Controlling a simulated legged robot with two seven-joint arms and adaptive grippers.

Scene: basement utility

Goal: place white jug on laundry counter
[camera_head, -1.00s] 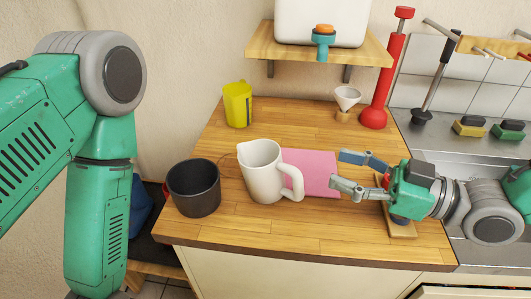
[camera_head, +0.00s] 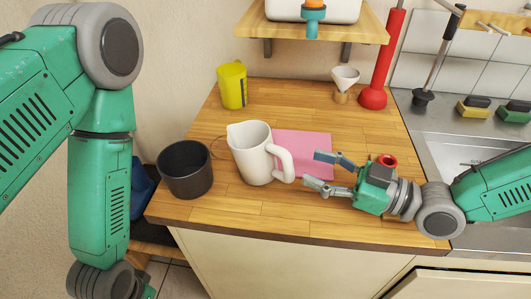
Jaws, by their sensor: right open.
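The white jug (camera_head: 251,155) stands upright on the wooden laundry counter (camera_head: 272,222), with its handle on the right side. It partly covers a pink sheet (camera_head: 312,150) lying behind it. My right gripper (camera_head: 312,171) is open and empty, with its fingers pointing left toward the jug's handle and a small gap between them. My left arm fills the left side of the view, but its gripper fingers are out of frame.
A dark grey pot (camera_head: 186,170) stands close to the jug's left. A yellow measuring cup (camera_head: 233,86), a white funnel (camera_head: 345,80) and a red plunger-like tool (camera_head: 374,97) stand at the back. A metal sink area (camera_head: 460,140) lies right. The front counter strip is clear.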

